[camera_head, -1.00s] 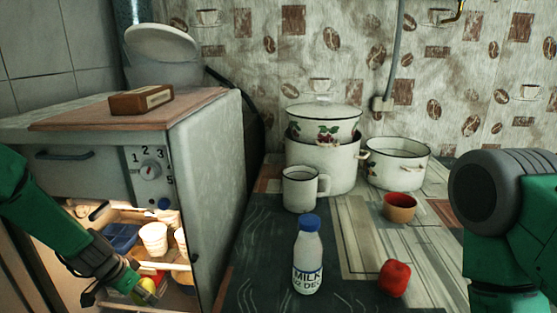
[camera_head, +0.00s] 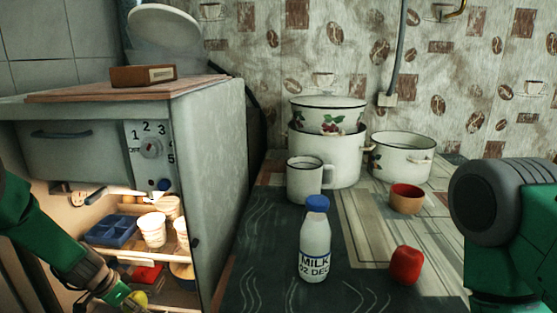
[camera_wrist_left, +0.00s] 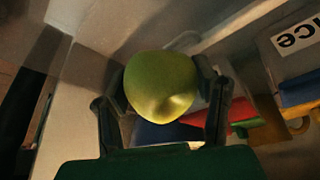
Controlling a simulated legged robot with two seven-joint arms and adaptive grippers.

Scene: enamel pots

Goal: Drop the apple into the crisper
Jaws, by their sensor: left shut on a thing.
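The apple is yellow-green (camera_head: 139,298) and low at the left of the head view, at the open fridge. In the left wrist view the apple (camera_wrist_left: 160,86) fills the middle, with a finger on each side. My left gripper (camera_head: 131,300) is shut on it, and it also shows in the left wrist view (camera_wrist_left: 163,95). I cannot make out the crisper for certain; the lower part of the fridge is cut off or hidden by my arm. My right arm shows at the right edge, but its gripper is out of view.
The lit fridge shelf holds a blue tray (camera_head: 112,231) and white cups (camera_head: 152,229). A red item (camera_head: 146,274) lies lower. The fridge side wall (camera_head: 212,190) bounds the opening on the right. On the counter stand a milk bottle (camera_head: 315,245), a red round item (camera_head: 406,265), a mug and pots.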

